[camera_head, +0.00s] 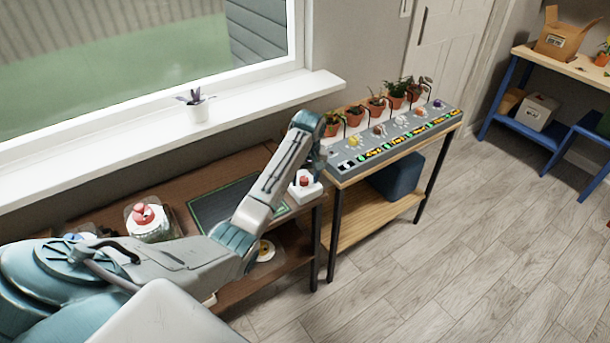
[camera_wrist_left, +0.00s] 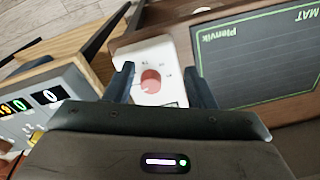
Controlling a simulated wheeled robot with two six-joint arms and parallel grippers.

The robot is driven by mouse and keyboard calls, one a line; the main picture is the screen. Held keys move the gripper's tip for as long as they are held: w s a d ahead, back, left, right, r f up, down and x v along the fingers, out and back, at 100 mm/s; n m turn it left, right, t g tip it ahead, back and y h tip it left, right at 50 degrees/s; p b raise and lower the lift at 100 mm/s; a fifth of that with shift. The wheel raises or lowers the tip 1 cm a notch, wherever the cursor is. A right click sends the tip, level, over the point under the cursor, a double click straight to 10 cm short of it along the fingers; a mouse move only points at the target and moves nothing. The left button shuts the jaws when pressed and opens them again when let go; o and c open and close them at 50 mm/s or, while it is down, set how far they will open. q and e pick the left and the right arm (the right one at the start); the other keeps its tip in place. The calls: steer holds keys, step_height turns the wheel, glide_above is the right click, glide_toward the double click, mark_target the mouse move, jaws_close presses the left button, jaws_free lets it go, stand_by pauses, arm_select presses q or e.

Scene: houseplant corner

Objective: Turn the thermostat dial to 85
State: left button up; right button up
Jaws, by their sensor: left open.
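The thermostat is a white box (camera_head: 305,191) with a red round dial (camera_head: 304,181), at the right end of the brown table. In the left wrist view the dial (camera_wrist_left: 150,81) sits on the white face with small marks around it, too blurred to read. My left gripper (camera_head: 313,167) is above the thermostat, pointing down. In the left wrist view the left gripper (camera_wrist_left: 159,75) is open, with one finger on each side of the dial and visible space between. I cannot tell how far above it the fingertips are. My right gripper is not in view.
A dark mat (camera_head: 222,205) with a green border lies beside the thermostat. A red-knobbed container (camera_head: 148,220) stands further left. A bench (camera_head: 345,184) at right carries a grey labelled panel (camera_head: 388,152) and several potted plants. The floor (camera_head: 440,240) is clear.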

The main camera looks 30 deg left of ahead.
mark_target(304, 179)
arm_select(q)
steer(key=w+a+r+n, duration=0.2)
steer(key=w+r, duration=0.2)
steer(key=r, duration=0.3)
steer(key=shift+h, duration=0.3)
steer(key=f, duration=0.3)
steer(key=f+p, duration=0.1)
steer(key=f, duration=0.6)
steer(key=shift+s+a+f, duration=0.25)
steer(key=shift+f, duration=0.05)
steer(key=shift+p, duration=0.35)
steer(key=c, duration=1)
